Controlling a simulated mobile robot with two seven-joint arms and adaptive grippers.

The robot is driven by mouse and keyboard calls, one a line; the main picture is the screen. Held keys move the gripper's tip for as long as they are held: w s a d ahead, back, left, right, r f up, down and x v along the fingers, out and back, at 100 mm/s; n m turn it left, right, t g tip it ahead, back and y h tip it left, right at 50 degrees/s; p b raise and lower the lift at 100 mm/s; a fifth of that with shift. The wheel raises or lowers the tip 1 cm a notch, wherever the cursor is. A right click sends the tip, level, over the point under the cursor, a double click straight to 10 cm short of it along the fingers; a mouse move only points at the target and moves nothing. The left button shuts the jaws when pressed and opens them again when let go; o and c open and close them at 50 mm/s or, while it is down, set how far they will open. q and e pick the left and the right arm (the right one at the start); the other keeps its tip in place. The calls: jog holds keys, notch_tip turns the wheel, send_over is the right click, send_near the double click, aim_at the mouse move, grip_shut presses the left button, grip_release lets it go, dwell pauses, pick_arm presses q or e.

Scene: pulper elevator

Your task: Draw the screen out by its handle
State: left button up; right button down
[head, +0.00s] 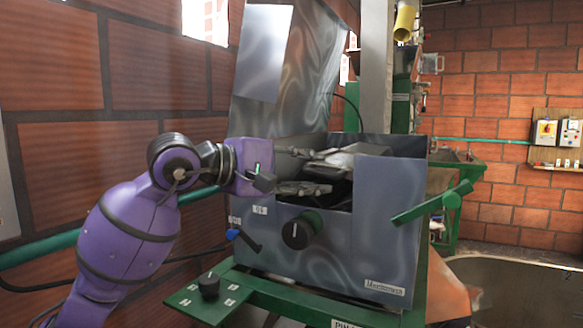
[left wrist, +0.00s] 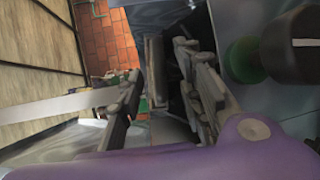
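The grey metal machine box (head: 385,230) stands in the middle of the head view with its top open. A light grey metal piece (head: 350,158), perhaps part of the screen or its handle, shows in the opening; I cannot tell which. My left gripper (head: 328,171) reaches in from the left over the front edge, with its fingers apart, one above the other. In the left wrist view, my left gripper (left wrist: 161,65) has a grey upright bar (left wrist: 153,75) showing between its fingers. Contact is not clear. My right gripper is not in view.
A raised metal lid (head: 275,70) stands behind the box. A black knob (head: 296,235) and a blue-tipped lever (head: 243,240) are on its front. A green lever (head: 432,205) sticks out at the right. A green frame (head: 290,300) runs below. A brick wall (head: 60,80) is at left.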

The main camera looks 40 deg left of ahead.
pick_arm(q)
jog(key=shift+w+d, duration=0.15)
jog(key=shift+w, duration=0.25)
jog(key=shift+f, duration=0.1)
grip_shut()
jog(key=shift+d, duration=0.1)
jog(key=shift+s+f, duration=0.1)
jog(key=shift+s, duration=0.25)
jog(key=shift+s+d, duration=0.25)
jog(key=shift+s, duration=0.6)
jog(key=shift+s+d, duration=0.25)
jog(key=shift+s, duration=0.65)
jog(key=shift+s+d, duration=0.25)
jog(key=shift+s, duration=0.6)
